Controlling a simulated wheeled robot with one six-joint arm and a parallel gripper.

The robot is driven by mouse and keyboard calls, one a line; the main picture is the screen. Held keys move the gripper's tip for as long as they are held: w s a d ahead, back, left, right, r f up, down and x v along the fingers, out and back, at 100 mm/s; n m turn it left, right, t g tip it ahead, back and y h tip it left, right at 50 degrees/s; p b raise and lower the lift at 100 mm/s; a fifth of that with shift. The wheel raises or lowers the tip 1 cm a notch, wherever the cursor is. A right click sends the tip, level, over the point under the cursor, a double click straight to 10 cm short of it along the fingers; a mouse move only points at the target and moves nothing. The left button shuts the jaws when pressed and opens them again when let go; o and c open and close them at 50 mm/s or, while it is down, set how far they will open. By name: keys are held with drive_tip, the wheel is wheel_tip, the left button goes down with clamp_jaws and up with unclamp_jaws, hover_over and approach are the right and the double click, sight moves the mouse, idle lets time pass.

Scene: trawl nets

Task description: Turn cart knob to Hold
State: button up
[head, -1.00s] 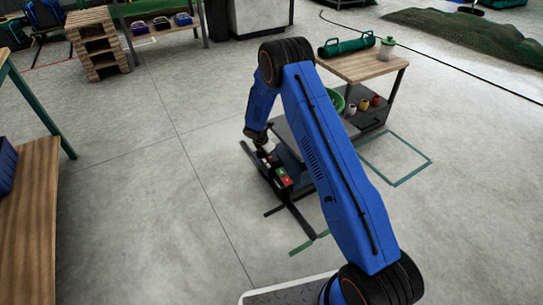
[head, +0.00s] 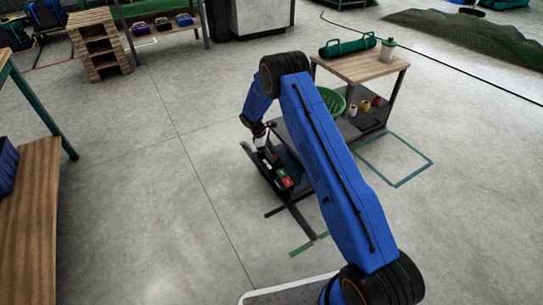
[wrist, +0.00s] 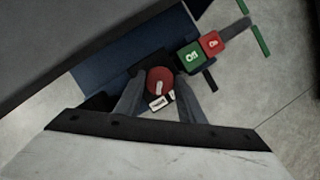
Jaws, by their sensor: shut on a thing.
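The red round cart knob (wrist: 160,80) with a white pointer mark sits on a dark plate in the wrist view. The pointer points down in the picture, toward a small white label (wrist: 157,104) whose word I cannot read. My gripper (wrist: 158,86) has one finger on each side of the knob and is shut on it. In the head view my gripper (head: 263,148) reaches down to the dark control panel of the cart (head: 362,66); the knob cannot be made out there.
The cart carries a green roll (head: 347,45), a lidded cup (head: 387,49) and, lower down, small pots (head: 365,105). Open floor lies left.

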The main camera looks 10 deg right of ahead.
drive_tip(key=shift+m, duration=0.6)
drive_tip(key=o, duration=1)
drive_tip(key=shift+o, duration=0.2)
drive_tip(key=v, duration=1.7)
drive_tip(key=shift+w+r, duration=0.2)
drive_tip(key=shift+w, duration=0.1)
drive_tip(key=shift+d, duration=0.15)
